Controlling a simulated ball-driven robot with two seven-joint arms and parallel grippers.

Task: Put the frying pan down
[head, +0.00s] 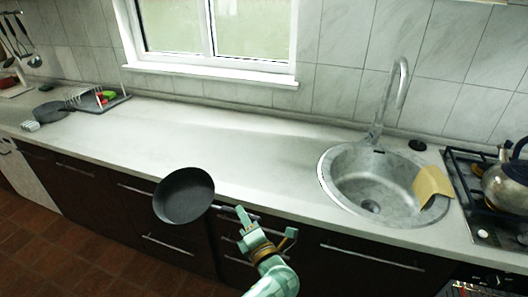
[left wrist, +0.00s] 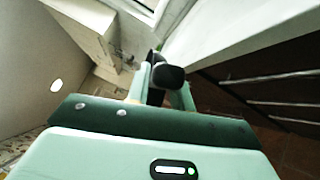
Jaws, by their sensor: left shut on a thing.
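A dark frying pan (head: 184,195) is held in the air at the front edge of the counter, its bowl facing up toward the head camera. Its handle points right to my left gripper (head: 240,217), which is shut on the handle. In the left wrist view the fingers of my left gripper (left wrist: 160,85) close around the dark end of the handle (left wrist: 169,76); the pan's bowl is largely hidden there. The pale worktop (head: 240,140) lies behind the pan. My right gripper is not in view.
A round sink (head: 345,190) with a tall tap (head: 390,100) and a yellowish board or cloth (head: 431,184) is at right. A stove with a kettle (head: 507,183) stands beyond it. A dish rack (head: 98,100) and another dark pan (head: 50,111) are far left. The middle worktop is clear.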

